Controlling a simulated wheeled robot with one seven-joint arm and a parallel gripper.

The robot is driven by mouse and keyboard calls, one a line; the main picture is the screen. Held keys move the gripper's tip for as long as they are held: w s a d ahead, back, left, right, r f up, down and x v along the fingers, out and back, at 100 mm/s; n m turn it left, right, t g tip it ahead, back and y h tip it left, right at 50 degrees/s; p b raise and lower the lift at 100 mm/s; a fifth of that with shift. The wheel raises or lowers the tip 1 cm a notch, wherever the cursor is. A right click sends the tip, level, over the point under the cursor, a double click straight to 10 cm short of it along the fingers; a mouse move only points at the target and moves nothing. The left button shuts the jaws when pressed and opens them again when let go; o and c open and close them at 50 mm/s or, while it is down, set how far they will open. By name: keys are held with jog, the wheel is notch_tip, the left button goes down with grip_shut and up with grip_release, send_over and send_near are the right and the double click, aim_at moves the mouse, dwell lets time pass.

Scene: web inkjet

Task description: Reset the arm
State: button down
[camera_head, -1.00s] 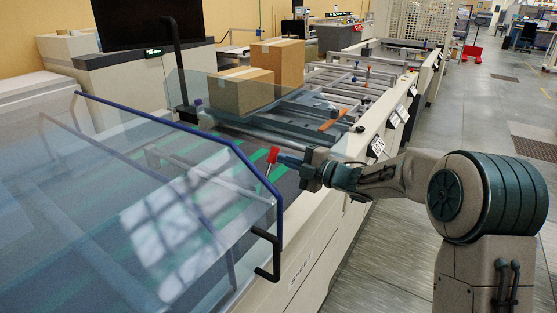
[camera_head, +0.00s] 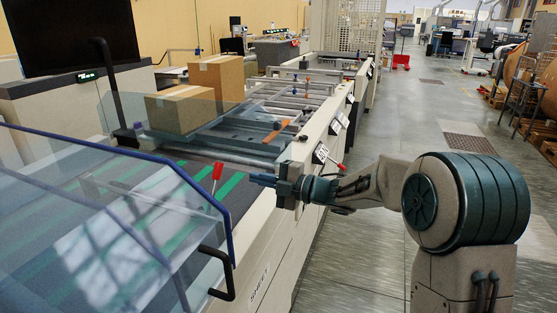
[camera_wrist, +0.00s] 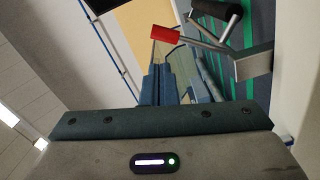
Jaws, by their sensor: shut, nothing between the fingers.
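My arm reaches left from its shoulder at the right of the head view. My gripper (camera_head: 262,180) is over the near side edge of the long printing machine (camera_head: 262,237), with its fingers pointing left. The wrist view shows the blue fingers (camera_wrist: 158,84) pressed together, with nothing between them. A red-tipped lever (camera_head: 217,171) stands to the left of the fingertips in the head view, apart from them. The red tip (camera_wrist: 165,33) also shows beyond the fingers in the wrist view.
A clear cover with a blue frame (camera_head: 206,199) and a black handle (camera_head: 222,275) is at the front left. Two cardboard boxes (camera_head: 181,108) (camera_head: 217,79) sit on the machine. The floor aisle (camera_head: 400,110) to the right is clear.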

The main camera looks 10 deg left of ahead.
jog(key=w+d+r+m+t+h+p, duration=0.2)
jog(key=w+d+r+m+t+h, duration=0.15)
jog(key=d+m+t+h, duration=0.55)
jog(key=s+d+m+g+h+p, duration=0.1)
jog(key=s+d+m+h, duration=0.1)
jog(key=d+m+h, duration=0.3)
jog(key=s+d+m+h, duration=0.1)
jog(key=s+d+m, duration=0.25)
jog(key=d, duration=0.45)
jog(key=s+d+f+m+g+h+p, duration=0.1)
jog(key=s+d+f+m+g+h, duration=0.25)
jog(key=s+d+m, duration=0.5)
jog(key=s+f+m+g, duration=0.1)
jog(key=s+m+g, duration=0.1)
jog(key=s, duration=0.7)
jog(key=s+f+m+g+y+p, duration=0.1)
jog(key=s+g, duration=0.3)
jog(key=s, duration=0.5)
jog(key=shift+s+a+f+m, duration=0.2)
jog(key=shift+a+f+m, duration=0.2)
jog(key=shift+f+m, duration=0.2)
